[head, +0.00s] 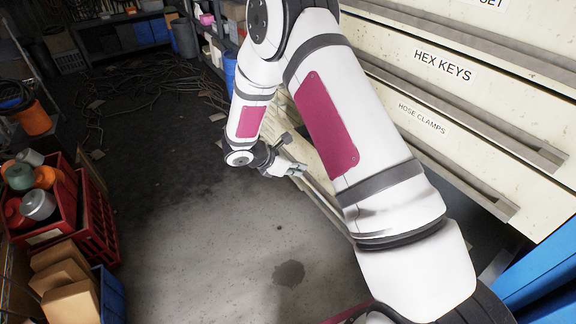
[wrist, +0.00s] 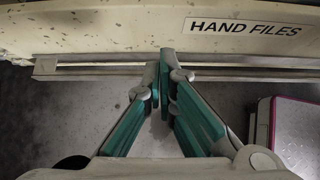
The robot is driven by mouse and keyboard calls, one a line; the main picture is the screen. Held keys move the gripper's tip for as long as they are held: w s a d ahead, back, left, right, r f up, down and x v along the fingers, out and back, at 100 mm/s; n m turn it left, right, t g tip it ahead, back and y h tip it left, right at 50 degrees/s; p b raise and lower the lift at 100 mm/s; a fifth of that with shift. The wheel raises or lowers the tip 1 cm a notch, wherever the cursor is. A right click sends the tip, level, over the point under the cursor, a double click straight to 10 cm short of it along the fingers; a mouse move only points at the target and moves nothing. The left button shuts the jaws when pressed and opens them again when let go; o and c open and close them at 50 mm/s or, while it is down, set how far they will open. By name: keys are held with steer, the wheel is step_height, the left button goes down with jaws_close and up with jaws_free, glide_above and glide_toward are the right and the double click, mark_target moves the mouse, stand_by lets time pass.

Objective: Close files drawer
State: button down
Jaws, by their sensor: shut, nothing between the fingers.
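The files drawer (wrist: 100,28) fills the top of the wrist view. Its worn cream front carries a label (wrist: 242,27) reading HAND FILES, and a long grey handle rail (wrist: 90,67) runs along its lower edge. My gripper (wrist: 165,62) is shut and empty, its teal-padded fingertips together at the rail. I cannot tell whether they touch it. In the head view my gripper (head: 298,169) is low beside the cabinet, beyond my arm. My arm hides most of the lower drawers there, so how far the files drawer stands out is unclear.
Drawers labelled HEX KEYS (head: 443,66) and HOSE CLAMPS (head: 421,118) are at the right. Red crates (head: 90,215) and cardboard boxes (head: 68,275) stand at the left. Cables (head: 150,85) lie on the far floor. The middle floor (head: 190,220) is clear.

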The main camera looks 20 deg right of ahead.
steer(key=w+d+f, duration=0.1)
steer(key=d+f, duration=0.1)
steer(key=d, duration=0.4)
steer(key=shift+d, duration=0.1)
steer(key=w+d+b, duration=0.2)
steer(key=d, duration=1.1)
steer(key=w+d+b, duration=0.2)
steer(key=w+d, duration=0.1)
steer(key=d, duration=1)
steer(key=shift+d+b, duration=0.25)
steer(key=shift+b, duration=0.15)
steer(key=shift+w+a, duration=0.1)
steer(key=a+f+p+v, duration=0.2)
steer(key=v, duration=1)
steer(key=shift+s+a+r, duration=0.2)
steer(key=shift+s+r, duration=0.05)
